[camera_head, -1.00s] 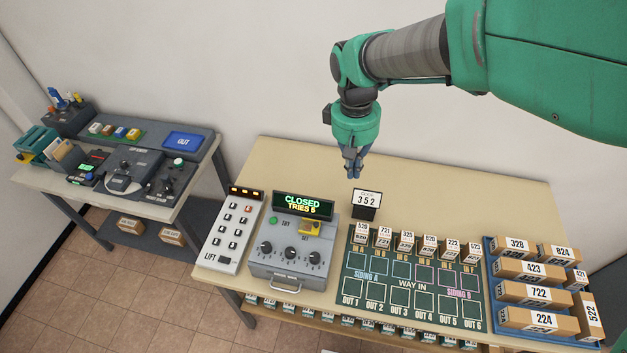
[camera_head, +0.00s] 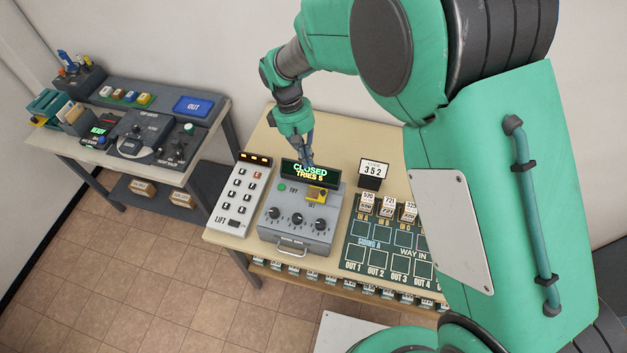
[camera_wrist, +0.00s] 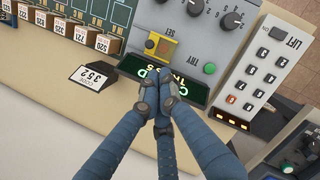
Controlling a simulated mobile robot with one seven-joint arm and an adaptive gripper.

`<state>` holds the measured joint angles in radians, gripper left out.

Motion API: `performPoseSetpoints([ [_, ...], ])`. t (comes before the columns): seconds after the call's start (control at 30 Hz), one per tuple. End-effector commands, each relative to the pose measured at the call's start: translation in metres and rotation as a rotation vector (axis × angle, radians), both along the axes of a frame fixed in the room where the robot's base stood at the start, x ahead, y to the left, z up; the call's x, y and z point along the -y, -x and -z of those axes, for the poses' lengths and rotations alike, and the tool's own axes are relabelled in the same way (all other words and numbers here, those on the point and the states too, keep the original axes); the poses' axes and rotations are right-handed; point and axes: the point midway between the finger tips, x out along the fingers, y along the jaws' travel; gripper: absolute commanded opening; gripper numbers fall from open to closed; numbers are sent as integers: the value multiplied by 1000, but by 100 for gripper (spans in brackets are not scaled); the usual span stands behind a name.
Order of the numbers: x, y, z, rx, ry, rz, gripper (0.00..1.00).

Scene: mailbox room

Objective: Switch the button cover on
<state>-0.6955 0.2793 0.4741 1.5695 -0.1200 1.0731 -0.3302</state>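The grey control box (camera_head: 272,222) stands on the beige table, with three dark knobs, a green TRY button (camera_head: 281,188) and a lit display (camera_head: 308,172) reading CLOSED, TRIES 5. A yellow button cover (camera_head: 317,194) sits at the box's upper right, beside the SET label. The cover also shows in the wrist view (camera_wrist: 160,46), where a small round part is visible on it. My gripper (camera_head: 309,163) is above the display, behind the cover. In the wrist view its fingertips (camera_wrist: 160,95) are together, overlapping the display, with nothing visible between them.
A white LIFT keypad (camera_head: 236,197) stands left of the box. A code stand reading 352 (camera_head: 373,172) stands to the right, near the sorting board (camera_head: 357,257) with small boxes. My arm hides the table's right part. A second table with devices (camera_head: 142,140) is at the left.

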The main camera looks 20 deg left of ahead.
Motion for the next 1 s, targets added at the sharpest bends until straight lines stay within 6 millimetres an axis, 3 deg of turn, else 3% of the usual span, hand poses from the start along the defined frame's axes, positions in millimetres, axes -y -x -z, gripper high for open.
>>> performPoseSetpoints([
  [0.57, 1, 1, 8, -1, 1, -1, 0],
  [1.0, 15, 8, 59, -2, 2, -1, 0],
])
